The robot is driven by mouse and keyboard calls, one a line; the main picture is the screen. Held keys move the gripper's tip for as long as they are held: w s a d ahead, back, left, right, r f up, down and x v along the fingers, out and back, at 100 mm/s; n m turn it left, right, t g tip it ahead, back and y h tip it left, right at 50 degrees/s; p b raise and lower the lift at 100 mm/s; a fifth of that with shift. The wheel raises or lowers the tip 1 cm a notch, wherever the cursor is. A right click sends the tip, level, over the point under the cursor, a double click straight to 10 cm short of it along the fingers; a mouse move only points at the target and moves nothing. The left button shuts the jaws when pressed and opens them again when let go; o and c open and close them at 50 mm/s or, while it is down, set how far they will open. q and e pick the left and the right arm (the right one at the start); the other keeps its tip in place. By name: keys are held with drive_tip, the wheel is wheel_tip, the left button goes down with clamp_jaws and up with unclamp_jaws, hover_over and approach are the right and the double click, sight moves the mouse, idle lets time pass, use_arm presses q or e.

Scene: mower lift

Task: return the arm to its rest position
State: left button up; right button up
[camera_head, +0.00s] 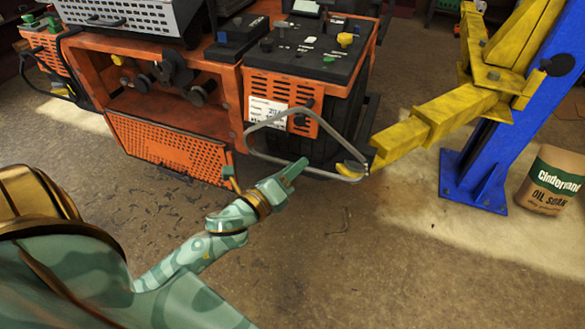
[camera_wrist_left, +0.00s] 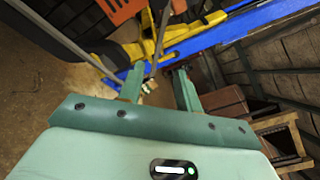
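My left arm, green with brass bands, reaches in from the lower left of the head view. Its gripper (camera_head: 280,176) is over the floor in front of the orange machine (camera_head: 175,148), close to a bent grey metal bar (camera_head: 268,120). In the left wrist view, the gripper's two green fingers (camera_wrist_left: 159,86) stand apart with nothing held between them. The grey bar shows beyond the fingertips there; whether it touches them I cannot tell. My right gripper is in neither view.
A yellow lift arm (camera_head: 430,120) extends from a blue post (camera_head: 500,140) on the right, its tip near the bar's lower corner. The floor (camera_head: 340,265) in front is mostly clear.

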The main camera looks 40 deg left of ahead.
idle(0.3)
use_arm(q)
drive_tip(key=s+a+f+n+g+y, duration=0.1)
drive_tip(key=s+f+n+g, duration=0.3)
drive_tip(key=f, duration=0.7)
drive_tip(key=s+a+f+n+g, duration=0.1)
drive_tip(key=s+f+n+g, duration=0.1)
drive_tip(key=s+f+n, duration=0.6)
drive_tip(key=s+a+f+n+g+y, duration=0.1)
drive_tip(key=f+n+g, duration=0.25)
drive_tip(key=f, duration=0.95)
drive_tip(key=s+d+f+n+g, duration=0.2)
drive_tip(key=s+f, duration=0.3)
drive_tip(key=s, duration=0.5)
drive_tip(key=s+d+f+n+g, duration=0.1)
drive_tip(key=s+f+n+g, duration=0.2)
drive_tip(key=s, duration=0.7)
drive_tip(key=s+d+f+n+g, duration=0.2)
drive_tip(key=s+f, duration=0.5)
drive_tip(key=s, duration=0.4)
drive_tip(key=shift+d+f+n+g, duration=0.15)
drive_tip(key=shift+d+n+g, duration=0.2)
drive_tip(key=shift+g, duration=0.2)
